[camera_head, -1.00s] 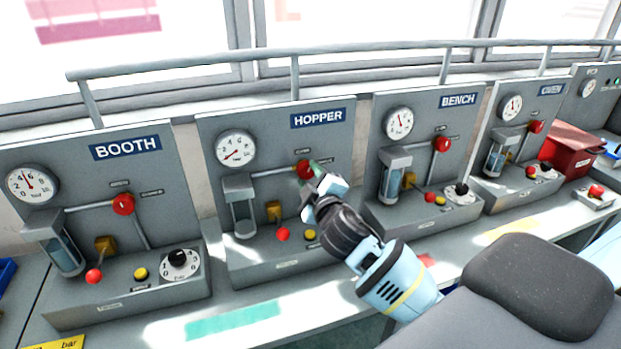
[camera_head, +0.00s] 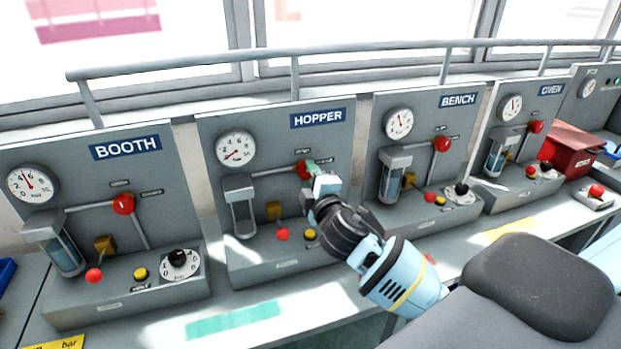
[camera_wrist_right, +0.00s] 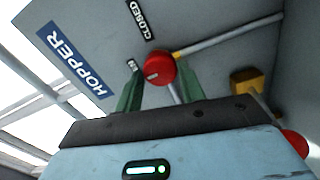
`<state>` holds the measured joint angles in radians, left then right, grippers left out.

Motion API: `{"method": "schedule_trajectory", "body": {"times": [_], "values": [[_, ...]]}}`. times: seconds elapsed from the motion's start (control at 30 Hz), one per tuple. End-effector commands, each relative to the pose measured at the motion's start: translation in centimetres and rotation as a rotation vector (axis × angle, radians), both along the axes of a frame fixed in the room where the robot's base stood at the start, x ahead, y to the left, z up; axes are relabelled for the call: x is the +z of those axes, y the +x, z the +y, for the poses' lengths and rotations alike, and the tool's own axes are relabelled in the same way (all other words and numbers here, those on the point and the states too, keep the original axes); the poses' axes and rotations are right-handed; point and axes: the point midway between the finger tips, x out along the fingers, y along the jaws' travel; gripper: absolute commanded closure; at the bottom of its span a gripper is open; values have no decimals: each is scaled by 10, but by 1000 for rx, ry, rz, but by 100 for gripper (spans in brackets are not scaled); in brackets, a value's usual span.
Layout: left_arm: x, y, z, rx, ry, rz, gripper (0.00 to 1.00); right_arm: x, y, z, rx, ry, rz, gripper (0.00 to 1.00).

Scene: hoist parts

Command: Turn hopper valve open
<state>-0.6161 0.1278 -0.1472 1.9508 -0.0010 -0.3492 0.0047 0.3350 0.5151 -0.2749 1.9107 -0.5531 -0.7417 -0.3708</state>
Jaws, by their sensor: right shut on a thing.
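The hopper valve is a red round knob (camera_head: 303,169) on the grey panel under the HOPPER sign (camera_head: 318,117). In the right wrist view the knob (camera_wrist_right: 160,69) sits between the two green fingers, one on each side. My right gripper (camera_head: 311,167) is shut on this knob. A CLOSED label (camera_wrist_right: 141,20) shows on the panel above the knob; a second small label is partly hidden by the left finger. A small pale mark shows on the knob's face. My left gripper is not in view.
The hopper gauge (camera_head: 235,148), a yellow block (camera_head: 273,211), a red ball knob (camera_head: 283,234) and a yellow button (camera_head: 310,234) are near the valve. A grey rail (camera_head: 380,48) runs above the panels.

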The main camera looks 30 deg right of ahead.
Motion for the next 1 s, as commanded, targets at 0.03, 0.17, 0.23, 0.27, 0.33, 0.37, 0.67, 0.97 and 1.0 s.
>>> {"method": "schedule_trajectory", "body": {"times": [0.03, 0.17, 0.23, 0.27, 0.33, 0.37, 0.67, 0.97, 1.0], "values": [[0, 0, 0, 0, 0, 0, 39, -1, 0, 0, 0, -4, 2, 84], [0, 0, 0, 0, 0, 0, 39, -1, 0, 0, 0, -4, 2, 84], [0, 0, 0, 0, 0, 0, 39, -1, 0, 0, 0, -4, 2, 54], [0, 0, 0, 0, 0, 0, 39, -1, 0, 0, 0, -4, 2, 50], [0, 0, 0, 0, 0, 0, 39, -1, 0, 0, 0, -3, 2, 41], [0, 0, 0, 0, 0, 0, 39, -1, 0, 0, 0, -3, 2, 39], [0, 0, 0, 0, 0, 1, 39, -1, -1, 0, 0, -1, 1, 39], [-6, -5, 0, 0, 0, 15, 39, -3, -33, 8, 1, -1, 3, 39], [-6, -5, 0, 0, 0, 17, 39, -3, -39, 9, 1, -2, 5, 39]]}}
